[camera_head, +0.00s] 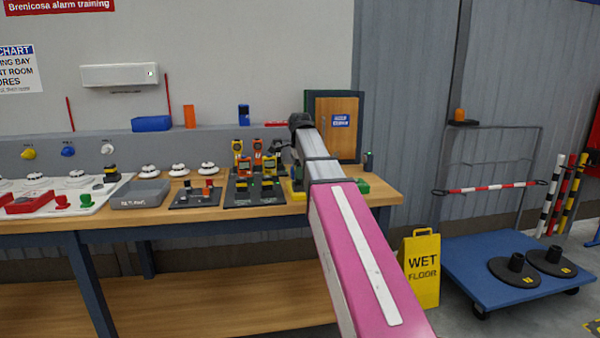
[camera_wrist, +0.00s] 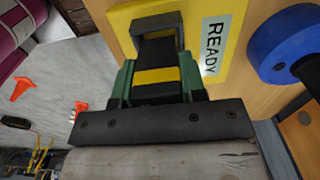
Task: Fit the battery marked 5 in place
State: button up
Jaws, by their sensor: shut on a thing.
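My gripper (camera_wrist: 157,80) is shut on a black block with a yellow band (camera_wrist: 156,76), which I take to be the battery; no number shows on it. Green finger pads lie on both sides of it. The far end of the block is at a dark grey holder (camera_wrist: 158,38) on a yellow plate (camera_wrist: 122,18) with a "READY" label (camera_wrist: 216,45). I cannot tell how far it is inside the holder. In the head view my arm covers the gripper; the yellow plate's edge (camera_head: 296,190) shows beside it.
A round blue thing (camera_wrist: 285,45) stands close right of the plate. On the bench (camera_head: 230,214), left of my arm, are a black rack (camera_head: 250,198) with several orange and yellow devices and a grey returns tray (camera_head: 140,196). A small dark device (camera_head: 368,161) stands at right.

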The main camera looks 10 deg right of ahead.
jog(key=shift+f, duration=1.2)
dwell(0.8)
jog(key=shift+r, duration=0.1)
jog(key=shift+r, duration=2.45)
